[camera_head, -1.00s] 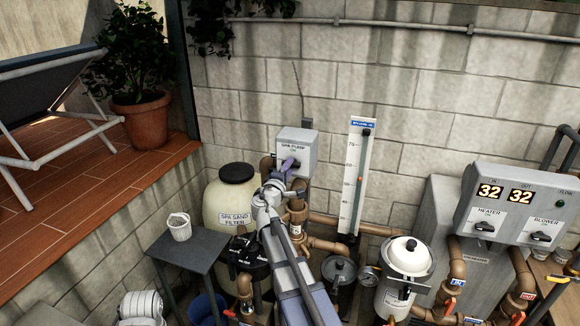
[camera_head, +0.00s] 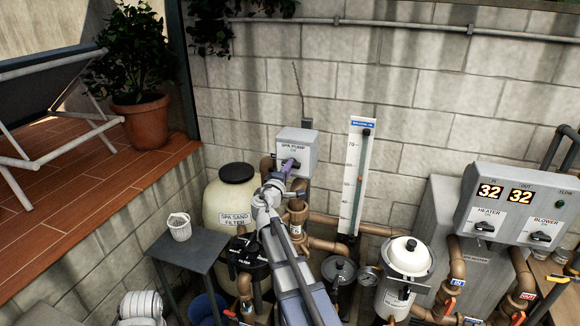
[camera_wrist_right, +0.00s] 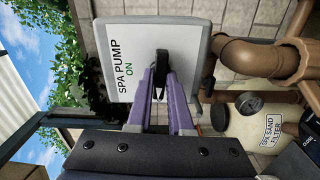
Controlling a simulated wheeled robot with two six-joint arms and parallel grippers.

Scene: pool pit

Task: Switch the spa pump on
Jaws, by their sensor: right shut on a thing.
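The spa pump switch box (camera_head: 307,148) is a grey box on the block wall, labelled "SPA PUMP ON" on its face. In the right wrist view the same box (camera_wrist_right: 185,30) fills the upper middle, with the lettering turned sideways. Its black switch handle (camera_wrist_right: 162,62) stands out from the face. My right gripper (camera_head: 290,168) is at the front of the box, its purple fingers (camera_wrist_right: 160,90) shut on the handle. The fingers hide part of the handle, so its exact setting is hard to tell. My left gripper is not in view.
Brown pipes (camera_head: 297,212) and the cream spa sand filter (camera_head: 231,200) stand close beside and below my right arm. A gauge board (camera_head: 357,180) is to the right. A heater and blower panel (camera_head: 515,210) is farther right. A grey side table (camera_head: 190,247) holds a white basket.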

